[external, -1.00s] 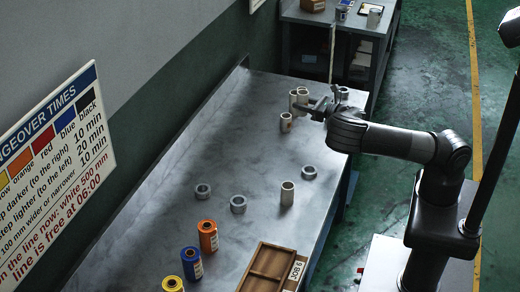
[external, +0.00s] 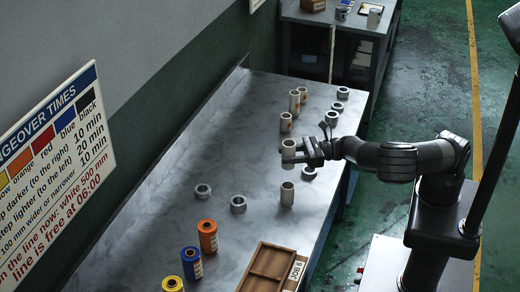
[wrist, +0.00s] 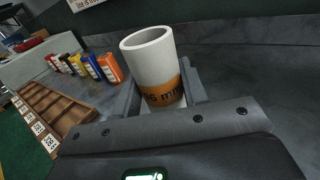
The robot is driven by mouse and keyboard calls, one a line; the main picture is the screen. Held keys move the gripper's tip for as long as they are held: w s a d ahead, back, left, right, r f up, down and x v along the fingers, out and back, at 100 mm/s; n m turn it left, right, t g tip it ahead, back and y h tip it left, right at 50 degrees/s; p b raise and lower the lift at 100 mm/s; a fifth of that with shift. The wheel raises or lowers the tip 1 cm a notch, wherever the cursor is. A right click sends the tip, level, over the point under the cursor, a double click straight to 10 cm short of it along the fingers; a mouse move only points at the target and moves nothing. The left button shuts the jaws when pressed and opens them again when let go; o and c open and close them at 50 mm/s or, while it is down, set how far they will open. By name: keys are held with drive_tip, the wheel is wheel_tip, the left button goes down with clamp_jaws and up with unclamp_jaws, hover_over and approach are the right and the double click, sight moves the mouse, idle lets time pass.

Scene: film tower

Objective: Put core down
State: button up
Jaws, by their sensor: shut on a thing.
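My gripper (external: 291,159) is shut on a white core (external: 289,149), a hollow upright tube. In the wrist view the core (wrist: 152,62) stands between my two fingers, with an orange printed band around its lower part and its open top up. Its bottom is hidden by my gripper. In the external view it is over the grey table (external: 255,150), just behind another standing core (external: 287,193). I cannot tell how high it is above the table. Several more cores stand farther back, one of them close behind (external: 285,122).
Grey rings (external: 238,204) lie to the left, and more lie along the right edge. Orange (external: 208,236), blue (external: 192,263) and yellow (external: 173,285) rolls stand near the front, beside a wooden tray (external: 268,264). The table's left middle is clear.

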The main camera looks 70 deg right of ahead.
drive_tip(key=s+a+f, duration=0.1)
drive_tip(key=a+f, duration=0.1)
drive_tip(key=a, duration=0.3)
drive_tip(key=a+f+n+g+y, duration=0.1)
drive_tip(key=a+f, duration=0.1)
drive_tip(key=a, duration=0.4)
drive_tip(key=s+a+f+y, duration=0.1)
drive_tip(key=a+f, duration=0.1)
drive_tip(key=a, duration=0.3)
drive_tip(key=shift+s+a+f, duration=0.3)
drive_tip(key=shift+s+f, duration=0.05)
drive_tip(key=shift+a+f, duration=0.15)
drive_tip(key=shift+a, duration=0.05)
drive_tip(key=shift+f, duration=1.95)
drive_tip(key=shift+f, duration=0.15)
drive_tip(key=o, duration=1)
